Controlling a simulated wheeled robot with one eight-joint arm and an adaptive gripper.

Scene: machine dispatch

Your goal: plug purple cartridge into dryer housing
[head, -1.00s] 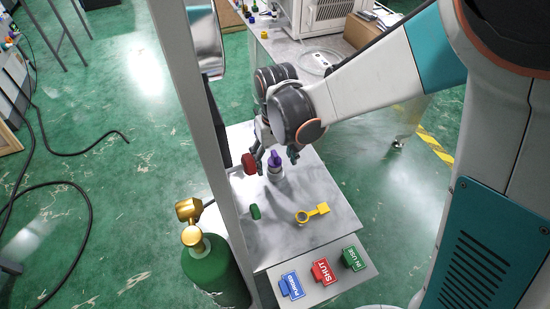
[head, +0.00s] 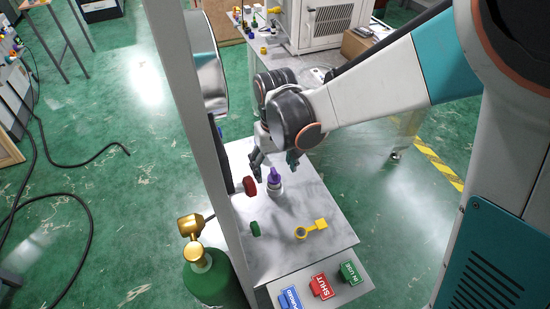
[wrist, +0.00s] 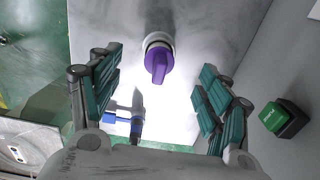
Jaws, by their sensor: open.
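The purple cartridge (head: 274,175) stands upright in a white ring-like base on the grey table. In the wrist view the purple cartridge (wrist: 158,66) lies between the open fingers, near the upper middle, with its purple grip facing me. My gripper (head: 275,166) is open and empty, just behind and above the cartridge in the head view. In the wrist view its gripper fingers (wrist: 160,82) are spread wide on both sides, with no visible contact. I cannot tell for sure which part is the dryer housing; the white base may be part of it.
A red knob (head: 249,186) and a green piece (head: 255,229) are by the upright panel. A yellow ringed part (head: 310,229) lies on the table (head: 285,258). Colored signs (head: 320,286) sit at the front, a green gas cylinder (head: 213,280) at left. A green button (wrist: 273,117) is on the wall.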

